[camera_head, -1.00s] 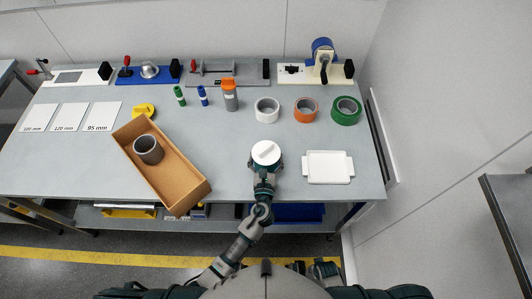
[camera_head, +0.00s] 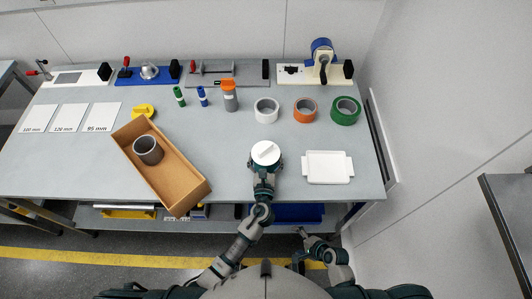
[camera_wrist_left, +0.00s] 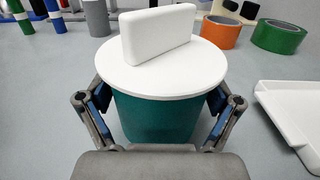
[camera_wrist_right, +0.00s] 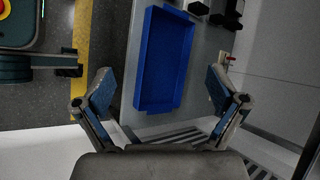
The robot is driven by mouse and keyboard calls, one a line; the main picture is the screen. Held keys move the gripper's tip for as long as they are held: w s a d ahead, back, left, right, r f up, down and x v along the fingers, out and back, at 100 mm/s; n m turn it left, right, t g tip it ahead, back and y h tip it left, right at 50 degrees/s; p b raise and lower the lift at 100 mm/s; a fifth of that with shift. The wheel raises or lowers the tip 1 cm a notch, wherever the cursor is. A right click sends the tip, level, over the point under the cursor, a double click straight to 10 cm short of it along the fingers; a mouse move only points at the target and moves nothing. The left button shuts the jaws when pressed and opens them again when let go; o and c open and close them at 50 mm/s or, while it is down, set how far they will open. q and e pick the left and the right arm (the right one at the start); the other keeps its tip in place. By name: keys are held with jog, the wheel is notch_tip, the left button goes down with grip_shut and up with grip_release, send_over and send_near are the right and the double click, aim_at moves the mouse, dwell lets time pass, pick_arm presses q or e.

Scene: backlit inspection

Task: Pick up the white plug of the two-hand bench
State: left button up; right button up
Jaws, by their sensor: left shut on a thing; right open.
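The white plug (camera_head: 265,153) is a round white disc with an upright bar handle, at the front middle of the bench (camera_head: 225,175). In the left wrist view the plug (camera_wrist_left: 160,68) has a teal body below its disc, between the two fingers. My left gripper (camera_head: 266,164) is shut on the plug, its fingers on either side of the teal body (camera_wrist_left: 155,118). I cannot tell whether the plug touches the bench. My right gripper (camera_head: 302,234) is open and empty, in front of the bench edge; it also shows in the right wrist view (camera_wrist_right: 162,90).
A cardboard box (camera_head: 180,185) with a dark ring (camera_head: 148,150) lies left of the plug. A white tray (camera_head: 328,167) lies to its right. White (camera_head: 266,110), orange (camera_head: 305,110) and green (camera_head: 345,110) tape rolls stand behind. A blue bin (camera_wrist_right: 165,60) is under the bench.

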aim_at(267, 150)
jog(key=w+a+r+m+t+y, duration=0.2)
jog(key=r+m, duration=0.3)
jog(key=r, duration=0.3)
jog(key=w+a+r+m+t+y, duration=0.1)
jog(key=w+r+m+y, duration=0.15)
jog(key=r+m, duration=0.5)
jog(key=w+a+r+m+t+y, duration=0.1)
jog(key=a+r+m+t+y, duration=0.2)
jog(key=r, duration=0.7)
jog(key=shift+n+t+h, duration=0.75)
jog(key=shift+n+t, duration=0.15)
jog(key=shift+n, duration=0.05)
jog(key=w+r, duration=0.1)
jog(key=w, duration=0.3)
jog(key=w+a+r, duration=0.1)
jog(key=w+r, duration=0.1)
jog(key=w, duration=0.3)
jog(key=w+a+r, duration=0.1)
jog(key=w, duration=0.4)
jog(key=shift+w+a+r, duration=0.15)
jog(key=shift+w+r, duration=0.1)
jog(key=shift+r, duration=0.1)
jog(key=x, duration=0.5)
jog(key=shift+w+a+f, duration=0.1)
jog(key=shift+w+a, duration=0.05)
jog(key=shift+a, duration=0.2)
jog(key=c, duration=1.2)
